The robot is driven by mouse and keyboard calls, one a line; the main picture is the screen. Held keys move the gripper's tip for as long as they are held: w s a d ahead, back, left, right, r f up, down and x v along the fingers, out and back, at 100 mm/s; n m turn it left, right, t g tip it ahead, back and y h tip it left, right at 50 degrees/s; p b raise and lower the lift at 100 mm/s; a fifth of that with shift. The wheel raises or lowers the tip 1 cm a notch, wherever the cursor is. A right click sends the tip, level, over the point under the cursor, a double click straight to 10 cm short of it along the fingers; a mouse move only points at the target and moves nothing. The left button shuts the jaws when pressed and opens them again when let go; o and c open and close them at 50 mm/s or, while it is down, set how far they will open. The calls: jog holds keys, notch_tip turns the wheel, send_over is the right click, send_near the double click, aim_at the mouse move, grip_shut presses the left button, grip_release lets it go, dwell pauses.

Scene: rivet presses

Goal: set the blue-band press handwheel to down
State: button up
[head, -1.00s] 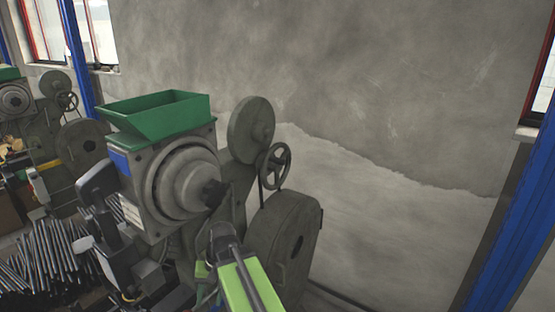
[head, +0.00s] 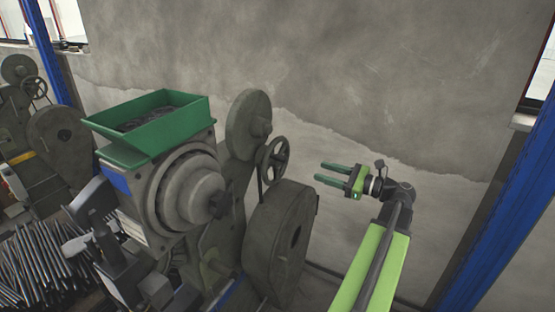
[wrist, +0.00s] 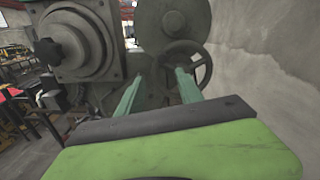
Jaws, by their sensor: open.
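The near press has a blue band (head: 115,184) on its side below a green hopper. Its spoked handwheel (head: 273,160) is dark grey and sits between an upper round disc and a large lower flywheel; it also shows in the wrist view (wrist: 187,64). My gripper (head: 326,173) is open and empty, to the right of the handwheel, with its fingers pointing left toward it. A gap shows between the fingertips and the wheel in the head view. In the wrist view the right finger overlaps the lower left part of the wheel.
The green hopper (head: 150,122) tops the press. The large flywheel (head: 276,245) stands below the handwheel and the upper disc (head: 247,122) above it. Another press (head: 50,140) stands at the far left. Metal rods (head: 40,262) lie at lower left. The wall is behind; a blue post (head: 500,215) stands right.

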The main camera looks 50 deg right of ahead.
aim_at(281, 159)
jog(key=x, duration=1.6)
jog(key=shift+w, duration=0.3)
grip_shut()
dwell(0.4)
